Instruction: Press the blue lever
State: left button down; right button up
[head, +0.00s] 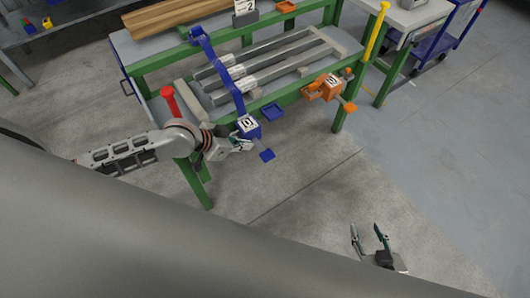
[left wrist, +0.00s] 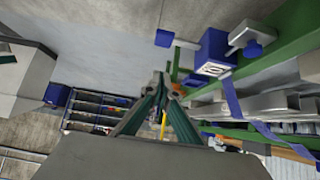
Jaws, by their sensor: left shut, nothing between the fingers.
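A blue box (head: 248,126) with a white marked label is at the front edge of the green-framed table. A short grey bar runs from it to a blue paddle (head: 267,155), which sticks out toward me. In the left wrist view the blue box (left wrist: 212,50) and paddle (left wrist: 163,38) lie ahead of the fingertips. My left gripper (head: 247,143) is shut and empty, just left of the box and paddle. The left wrist view shows its fingertips (left wrist: 165,80) together, apart from the paddle in the picture. My right gripper (head: 368,230) is open and empty, low over the floor.
A similar orange box (head: 328,84) with an orange paddle (head: 349,106) is further right. A red handle (head: 170,100) stands near my left forearm. A long blue arm (head: 222,70) crosses grey bars on the table (head: 140,48). The floor in front is clear.

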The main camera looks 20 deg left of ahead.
pick_arm(q)
jog(key=b, duration=0.2)
send_over(270, 153)
jog(key=s+a, duration=0.2)
jog(key=s, duration=0.1)
jog(key=f, duration=0.7)
jog(key=shift+w+d, duration=0.1)
jog(key=shift+w, duration=0.1)
notch_tip(270, 153, down, 2)
jog(key=shift+w+d+f, duration=0.1)
jog(key=shift+f, duration=0.15)
jog(key=shift+f+b, duration=0.35)
jog(key=shift+f, duration=0.45)
